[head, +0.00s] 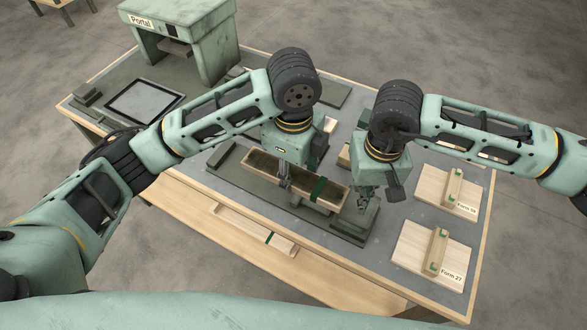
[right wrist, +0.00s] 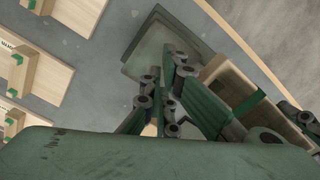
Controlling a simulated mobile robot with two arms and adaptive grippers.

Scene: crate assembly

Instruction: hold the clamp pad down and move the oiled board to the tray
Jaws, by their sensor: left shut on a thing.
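A long open wooden crate (head: 331,197) with a green band (head: 318,189) lies on a dark green fixture at the middle of the table. My left gripper (head: 284,185) points down at the crate and is shut on its near long board, as far as I can tell. My right gripper (head: 367,201) hangs beyond the crate's right end, above a grey-green stepped block (head: 352,222), possibly the clamp pad; the block also shows in the right wrist view (right wrist: 152,50). Whether its fingers touch the block is unclear. A black-rimmed flat tray (head: 145,102) lies at the left.
Two pale wooden forms with upright blocks, Form 19 (head: 432,197) and Form 27 (head: 413,258), sit at the right. A green machine marked Portal (head: 195,40) stands at the back left. A long board with a green mark (head: 240,226) lies along the front.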

